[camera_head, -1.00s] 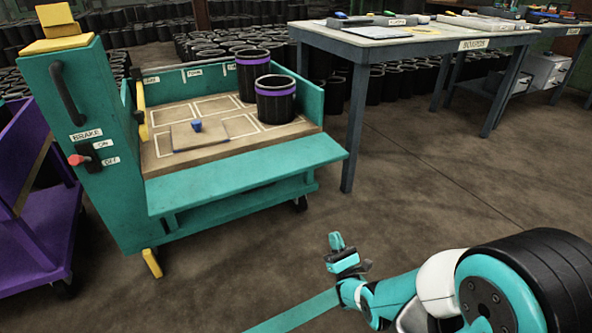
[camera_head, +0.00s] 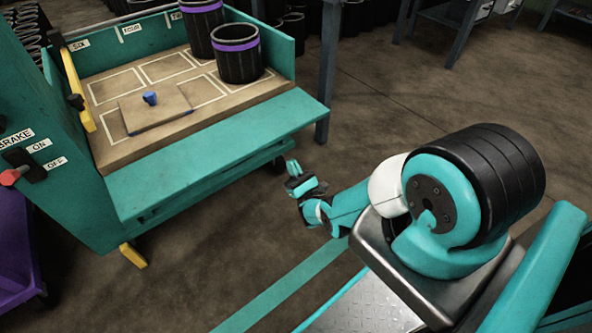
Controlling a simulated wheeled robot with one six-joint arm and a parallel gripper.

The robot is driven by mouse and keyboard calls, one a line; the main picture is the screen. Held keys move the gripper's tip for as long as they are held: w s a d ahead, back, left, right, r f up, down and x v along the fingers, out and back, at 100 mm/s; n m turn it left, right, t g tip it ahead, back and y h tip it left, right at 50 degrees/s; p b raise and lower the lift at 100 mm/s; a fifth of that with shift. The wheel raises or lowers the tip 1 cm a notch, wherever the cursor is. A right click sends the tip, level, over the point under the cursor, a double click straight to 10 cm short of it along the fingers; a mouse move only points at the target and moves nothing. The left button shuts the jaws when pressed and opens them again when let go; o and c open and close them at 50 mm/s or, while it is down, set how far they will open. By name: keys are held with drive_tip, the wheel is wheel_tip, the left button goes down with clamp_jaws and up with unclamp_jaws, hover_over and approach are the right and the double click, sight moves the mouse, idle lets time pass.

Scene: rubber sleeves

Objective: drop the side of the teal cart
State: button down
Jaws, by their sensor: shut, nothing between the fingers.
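The teal cart (camera_head: 62,135) fills the left of the view. Its tan deck (camera_head: 115,145) has white outlined squares. The front side panel (camera_head: 215,148) is folded outward and lies nearly flat along the deck's front edge. A yellow bar (camera_head: 78,88) stands at the deck's left end. My gripper (camera_head: 292,172) is shut and empty, in front of the cart's right end, apart from the panel in the picture.
Two black sleeves with purple bands (camera_head: 238,55) (camera_head: 204,25) stand at the deck's back right. A flat board with a blue knob (camera_head: 150,98) lies on the deck. The red brake lever (camera_head: 12,175) is at left. A table leg (camera_head: 328,70) stands behind; floor at right is clear.

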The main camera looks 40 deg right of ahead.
wheel_tip(320, 180, up, 7)
drive_tip(key=w+p, duration=0.2)
drive_tip(key=p, duration=0.2)
drive_tip(key=shift+w+p, duration=0.25)
drive_tip(key=shift+p, duration=0.05)
drive_tip(key=shift+w, duration=0.1)
